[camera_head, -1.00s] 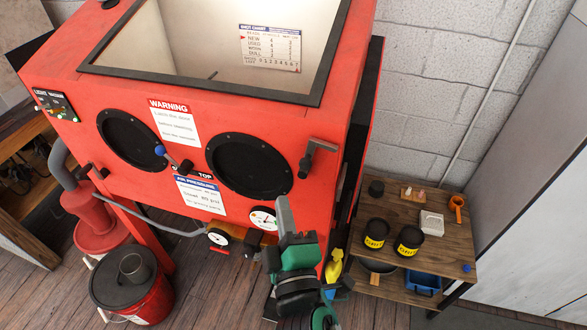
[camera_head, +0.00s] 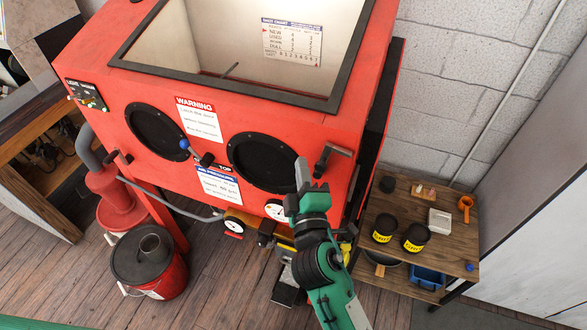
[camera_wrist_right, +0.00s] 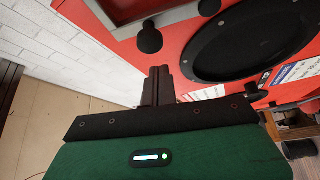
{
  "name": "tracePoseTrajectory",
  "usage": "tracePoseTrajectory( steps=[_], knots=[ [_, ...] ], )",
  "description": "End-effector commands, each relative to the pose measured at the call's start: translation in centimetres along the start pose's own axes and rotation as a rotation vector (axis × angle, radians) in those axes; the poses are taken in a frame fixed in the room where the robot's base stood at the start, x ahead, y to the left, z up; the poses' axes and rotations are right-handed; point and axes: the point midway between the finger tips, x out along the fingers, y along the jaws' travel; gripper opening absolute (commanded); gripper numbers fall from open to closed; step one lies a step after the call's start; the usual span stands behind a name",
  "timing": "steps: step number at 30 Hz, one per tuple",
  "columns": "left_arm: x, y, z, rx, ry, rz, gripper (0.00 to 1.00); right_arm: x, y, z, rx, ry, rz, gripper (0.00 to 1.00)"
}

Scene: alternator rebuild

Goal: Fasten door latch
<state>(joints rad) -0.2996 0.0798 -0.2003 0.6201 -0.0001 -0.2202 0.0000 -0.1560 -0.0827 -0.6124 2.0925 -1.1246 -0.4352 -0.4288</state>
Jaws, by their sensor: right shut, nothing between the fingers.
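The red blasting cabinet (camera_head: 280,125) fills the upper middle of the head view. A dark latch handle (camera_head: 325,160) sits at the right end of its front, beside the right round glove port (camera_head: 264,162). My right gripper (camera_head: 302,172) is shut and empty, in front of that port, just left of and slightly below the latch in the picture. In the right wrist view the shut fingers (camera_wrist_right: 159,84) point toward the red cabinet face. A dark knob-ended part (camera_wrist_right: 150,38), apparently the latch, stands just beyond them, apart from the fingertips. My left gripper is out of view.
A wooden shelf (camera_head: 455,200) with black tubs (camera_head: 416,237) stands right of the cabinet against the block wall. A red bucket (camera_head: 165,281) stands at lower left. A gauge (camera_head: 276,210) and a blue-tipped lever (camera_head: 197,153) project from the cabinet front.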

Motion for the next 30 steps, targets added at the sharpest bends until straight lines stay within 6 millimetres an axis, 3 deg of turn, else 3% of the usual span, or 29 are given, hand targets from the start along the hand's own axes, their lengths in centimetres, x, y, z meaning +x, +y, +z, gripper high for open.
tracePoseTrajectory(
  steps=[6, 17, 30],
  knots=[
    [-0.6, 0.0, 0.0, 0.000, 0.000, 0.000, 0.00, -0.5, 0.1, 1.4, -0.001, 0.000, 0.000, 0.00],
    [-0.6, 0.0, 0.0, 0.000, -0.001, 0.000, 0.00, -0.6, 0.0, 1.5, 0.001, 0.000, 0.001, 0.00],
    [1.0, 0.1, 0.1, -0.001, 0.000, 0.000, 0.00, -0.6, 0.2, 2.6, 0.056, 0.000, 0.033, 0.00]
  ],
)
